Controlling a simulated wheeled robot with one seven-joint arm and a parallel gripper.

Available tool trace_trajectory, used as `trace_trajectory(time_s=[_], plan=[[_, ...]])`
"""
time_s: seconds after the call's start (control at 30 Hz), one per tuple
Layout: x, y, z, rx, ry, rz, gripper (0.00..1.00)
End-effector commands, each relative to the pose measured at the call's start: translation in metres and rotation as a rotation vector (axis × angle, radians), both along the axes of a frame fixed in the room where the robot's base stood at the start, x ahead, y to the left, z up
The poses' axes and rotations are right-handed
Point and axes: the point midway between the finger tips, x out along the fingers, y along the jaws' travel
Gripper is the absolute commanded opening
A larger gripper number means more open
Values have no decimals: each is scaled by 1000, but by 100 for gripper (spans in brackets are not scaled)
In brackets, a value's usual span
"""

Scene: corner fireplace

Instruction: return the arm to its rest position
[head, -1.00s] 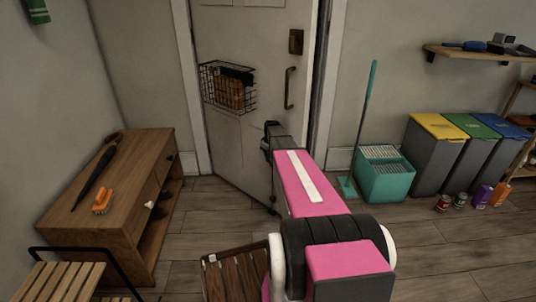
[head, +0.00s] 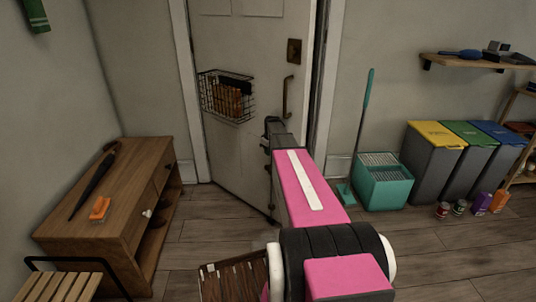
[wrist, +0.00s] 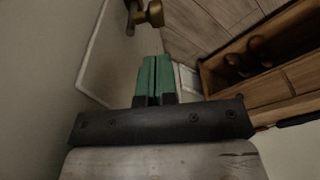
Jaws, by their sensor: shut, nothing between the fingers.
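My arm (head: 308,190), pink with a white stripe, reaches forward from the bottom of the head view toward the white door (head: 235,150). Its dark far end is in front of the door's right part, below the door's handle (head: 288,97). The fingers cannot be made out there. In the wrist view my gripper (wrist: 155,62) shows two green fingers pressed together, with nothing between them. A brass fitting (wrist: 151,13) is just beyond the fingertips, apparently apart from them.
The wooden bench (head: 125,185) stands left, bearing an umbrella (head: 92,182) and an orange brush (head: 100,209). A slatted wooden item (head: 232,282) is low in front. Right are a teal bucket (head: 383,188), a mop and coloured-lid bins (head: 430,160). Floor between is partly clear.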

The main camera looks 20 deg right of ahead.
Motion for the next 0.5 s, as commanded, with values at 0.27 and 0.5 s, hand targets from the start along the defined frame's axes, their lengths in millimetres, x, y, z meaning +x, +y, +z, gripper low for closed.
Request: trace_trajectory(time_s=[0.27, 0.5], plan=[[-11, 8, -1, 0, 5, -12, 0], [-111, 80, -10, 1, 59, -159, 0]])
